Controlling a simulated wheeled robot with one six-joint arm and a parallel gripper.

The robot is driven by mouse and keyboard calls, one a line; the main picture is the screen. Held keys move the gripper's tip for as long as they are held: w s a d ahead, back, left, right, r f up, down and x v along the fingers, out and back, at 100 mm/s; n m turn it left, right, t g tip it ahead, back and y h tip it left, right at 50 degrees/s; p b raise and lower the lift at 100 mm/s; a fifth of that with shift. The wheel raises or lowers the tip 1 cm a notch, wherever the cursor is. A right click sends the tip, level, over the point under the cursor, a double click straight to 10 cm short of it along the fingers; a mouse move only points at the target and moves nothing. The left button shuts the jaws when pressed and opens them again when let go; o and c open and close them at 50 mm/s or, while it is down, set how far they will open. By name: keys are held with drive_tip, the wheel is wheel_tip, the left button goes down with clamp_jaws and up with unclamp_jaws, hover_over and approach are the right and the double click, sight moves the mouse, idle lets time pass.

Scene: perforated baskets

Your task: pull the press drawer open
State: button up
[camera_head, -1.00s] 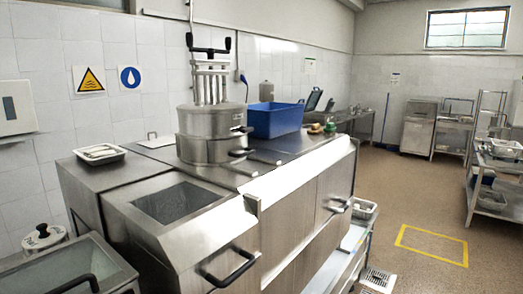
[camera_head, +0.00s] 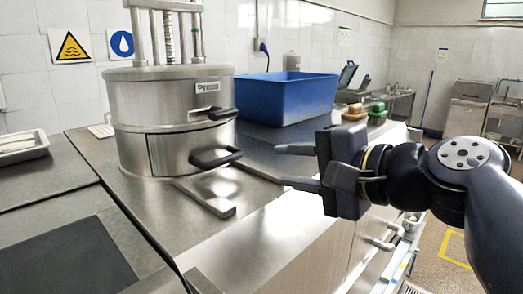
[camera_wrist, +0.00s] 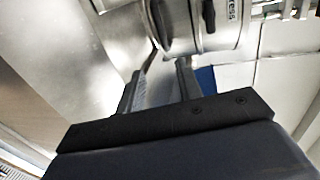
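The press (camera_head: 165,100) is a round steel drum labelled "Press" on the counter. Its drawer (camera_head: 185,150) is a curved front panel in the lower part, with a dark bar handle (camera_head: 215,157). The drawer looks closed. A second dark handle (camera_head: 222,114) sits higher, under the label. My gripper (camera_head: 286,166) is open and empty, to the right of the drawer handle, with its fingers pointing left toward it and apart from it. In the wrist view, the two fingers (camera_wrist: 158,88) are spread, and the drawer handle (camera_wrist: 156,25) shows beyond them.
A blue bin (camera_head: 290,98) stands on the counter behind my gripper. A flat steel runner (camera_head: 210,197) extends from below the press toward the counter's front edge. A tray (camera_head: 20,147) lies at the left.

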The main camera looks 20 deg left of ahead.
sight(239, 157)
drive_tip(key=shift+w+a+r, duration=0.15)
drive_tip(key=shift+w+r, duration=0.05)
drive_tip(key=shift+w, duration=0.1)
drive_tip(key=shift+w+a, duration=0.1)
drive_tip(key=shift+a, duration=0.1)
drive_tip(key=p+x, duration=0.2)
drive_tip(key=x, duration=0.8)
drive_tip(key=shift+a, duration=0.15)
drive_tip(key=shift+c, duration=0.4)
clamp_jaws()
